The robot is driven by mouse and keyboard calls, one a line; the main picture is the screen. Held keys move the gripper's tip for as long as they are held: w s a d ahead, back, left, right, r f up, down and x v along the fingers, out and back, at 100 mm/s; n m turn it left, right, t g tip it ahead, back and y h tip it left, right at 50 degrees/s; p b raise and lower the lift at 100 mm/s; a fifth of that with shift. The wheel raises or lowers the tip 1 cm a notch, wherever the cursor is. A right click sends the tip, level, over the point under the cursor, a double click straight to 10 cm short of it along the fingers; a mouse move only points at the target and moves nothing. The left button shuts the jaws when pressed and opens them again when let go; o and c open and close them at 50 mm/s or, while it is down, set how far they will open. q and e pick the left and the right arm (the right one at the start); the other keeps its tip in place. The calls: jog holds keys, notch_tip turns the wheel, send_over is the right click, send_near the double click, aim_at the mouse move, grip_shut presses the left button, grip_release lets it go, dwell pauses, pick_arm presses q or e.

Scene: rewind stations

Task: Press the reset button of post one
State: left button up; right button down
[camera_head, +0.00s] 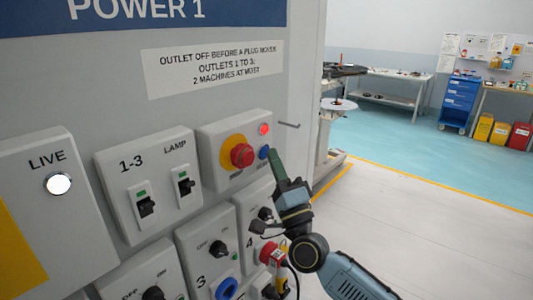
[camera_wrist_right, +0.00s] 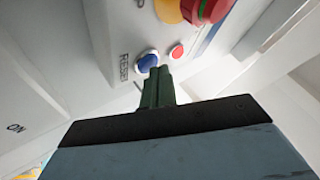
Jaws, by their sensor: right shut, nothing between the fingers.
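The blue reset button (camera_head: 264,152) sits on the grey emergency-stop box (camera_head: 212,142) of the POWER 1 post, below a small red light (camera_head: 264,129). In the right wrist view the blue button (camera_wrist_right: 147,62) shows beside the lettering RESET. My right gripper (camera_head: 273,154) is shut and empty, its green fingertips right at the button's edge. In the wrist view the fingertips (camera_wrist_right: 160,70) overlap the button's lower right side; I cannot tell whether they touch it. My left gripper is not in view.
A large red mushroom button (camera_head: 242,155) on a yellow ring stands left of the blue button. The 1-3 and LAMP switch box (camera_head: 148,185) is farther left. Sockets with plugs (camera_head: 270,254) lie below, near my right wrist. Open floor (camera_head: 430,220) stretches right.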

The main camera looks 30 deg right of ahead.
jog(key=shift+w+a, duration=0.1)
jog(key=shift+w, duration=0.05)
dwell(0.5)
jog(key=shift+s+d, duration=0.3)
jog(key=shift+s, duration=0.45)
jog(key=s, duration=0.1)
jog(key=s+d+p, duration=0.1)
jog(key=s, duration=0.1)
jog(key=s+d, duration=0.1)
jog(key=shift+s, duration=0.3)
jog(key=shift+a, duration=0.1)
dwell(0.5)
